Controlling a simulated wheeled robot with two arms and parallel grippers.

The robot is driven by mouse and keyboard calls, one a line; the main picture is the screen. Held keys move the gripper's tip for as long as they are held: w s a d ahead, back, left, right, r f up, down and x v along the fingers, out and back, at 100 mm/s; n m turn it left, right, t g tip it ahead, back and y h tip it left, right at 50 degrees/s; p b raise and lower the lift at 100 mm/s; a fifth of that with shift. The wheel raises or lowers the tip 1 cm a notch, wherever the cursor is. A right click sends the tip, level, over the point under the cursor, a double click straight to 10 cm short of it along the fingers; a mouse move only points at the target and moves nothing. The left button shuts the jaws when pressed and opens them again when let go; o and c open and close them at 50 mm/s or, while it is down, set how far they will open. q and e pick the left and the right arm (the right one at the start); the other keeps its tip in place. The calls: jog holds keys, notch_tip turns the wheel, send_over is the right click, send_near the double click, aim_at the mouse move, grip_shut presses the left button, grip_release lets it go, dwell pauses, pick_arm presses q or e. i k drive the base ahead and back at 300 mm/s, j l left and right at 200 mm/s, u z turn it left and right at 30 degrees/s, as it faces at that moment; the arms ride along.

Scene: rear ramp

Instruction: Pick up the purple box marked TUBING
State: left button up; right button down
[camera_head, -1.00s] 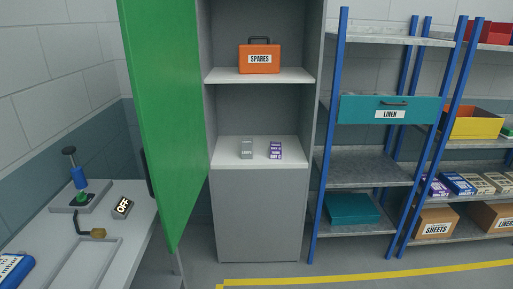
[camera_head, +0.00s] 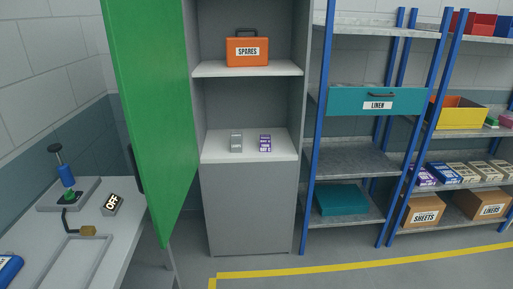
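A small purple and white box (camera_head: 265,143) stands on the lower shelf of the open grey cabinet. Its label is too small to read surely. A small grey box (camera_head: 236,142) stands just left of it, with a gap between them. Purple boxes (camera_head: 426,177) also sit on the rack at the right, their print too small to read. Neither of my grippers shows in the view.
The cabinet's green door (camera_head: 150,110) stands open at the left. An orange SPARES case (camera_head: 247,51) is on the upper shelf. A workbench (camera_head: 95,255) fills the lower left. A blue-post rack with a teal LINEN drawer (camera_head: 350,101) stands right. The floor in front is clear.

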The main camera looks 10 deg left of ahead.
aim_at(265, 139)
jog(key=u, duration=0.85)
jog(key=i+l+u, duration=0.3)
jog(key=l+u, duration=0.3)
jog(key=l, duration=0.2)
jog(key=i+l+u, duration=0.1)
jog(key=l+u, duration=0.2)
jog(key=l, duration=0.15)
jog(key=l+u, duration=0.3)
jog(key=l, duration=0.2)
